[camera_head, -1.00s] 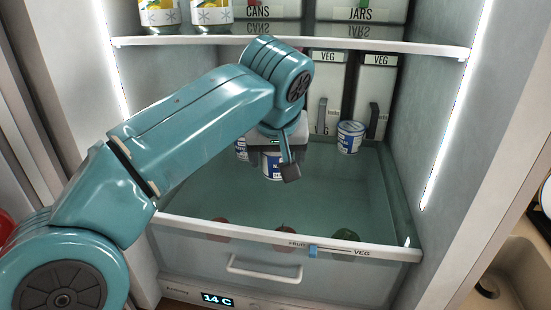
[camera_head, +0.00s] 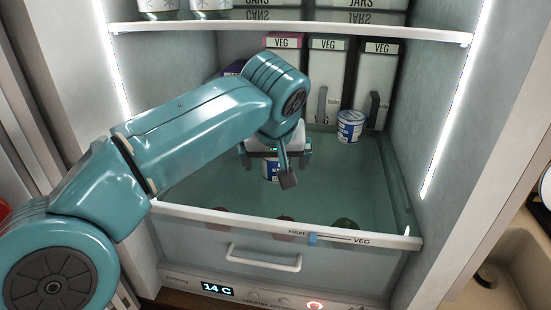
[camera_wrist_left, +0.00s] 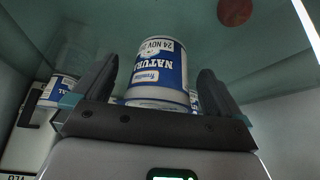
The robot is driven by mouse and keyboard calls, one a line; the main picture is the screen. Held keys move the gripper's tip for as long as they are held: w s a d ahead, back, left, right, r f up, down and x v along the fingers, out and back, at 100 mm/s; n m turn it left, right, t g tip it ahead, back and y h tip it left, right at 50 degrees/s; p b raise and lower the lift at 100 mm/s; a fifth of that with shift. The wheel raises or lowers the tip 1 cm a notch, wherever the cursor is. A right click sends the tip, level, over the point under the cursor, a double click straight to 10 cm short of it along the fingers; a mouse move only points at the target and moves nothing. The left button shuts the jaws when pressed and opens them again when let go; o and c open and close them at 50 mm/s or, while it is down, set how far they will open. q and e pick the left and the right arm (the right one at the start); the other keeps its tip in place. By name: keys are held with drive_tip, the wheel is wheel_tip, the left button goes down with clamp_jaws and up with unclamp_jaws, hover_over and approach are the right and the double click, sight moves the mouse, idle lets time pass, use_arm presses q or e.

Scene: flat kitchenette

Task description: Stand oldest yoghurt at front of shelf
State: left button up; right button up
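My left gripper (camera_head: 276,163) is low over the glass shelf (camera_head: 215,190), inside the fridge, left of centre. A white and blue yoghurt pot (camera_head: 270,169) is between its fingers. In the left wrist view this pot (camera_wrist_left: 158,70) shows upside down, with a label reading NATURAL and 24 NOV. A narrow gap shows between the pot and each finger, so the gripper looks open around it. A second pot (camera_head: 350,126) stands upright further back on the right. Another pot (camera_wrist_left: 62,88) shows at the left of the wrist view. Part of another shows behind the near pot. My right gripper is out of view.
Several VEG boxes (camera_head: 328,75) stand along the back. A white-edged upper shelf (camera_head: 300,28) crosses above my arm. The shelf's front rim (camera_head: 285,227) carries a FRUIT–VEG slider, above a drawer handle (camera_head: 262,260). The glass in front of the gripper is clear.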

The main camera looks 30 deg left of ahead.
use_arm(q)
drive_tip(key=shift+s+d+r, duration=0.1)
drive_tip(key=shift+r, duration=0.35)
drive_tip(key=p+v, duration=0.1)
drive_tip(key=v, duration=1)
drive_tip(key=shift+s+r+p, duration=0.2)
drive_tip(key=shift+p, duration=0.2)
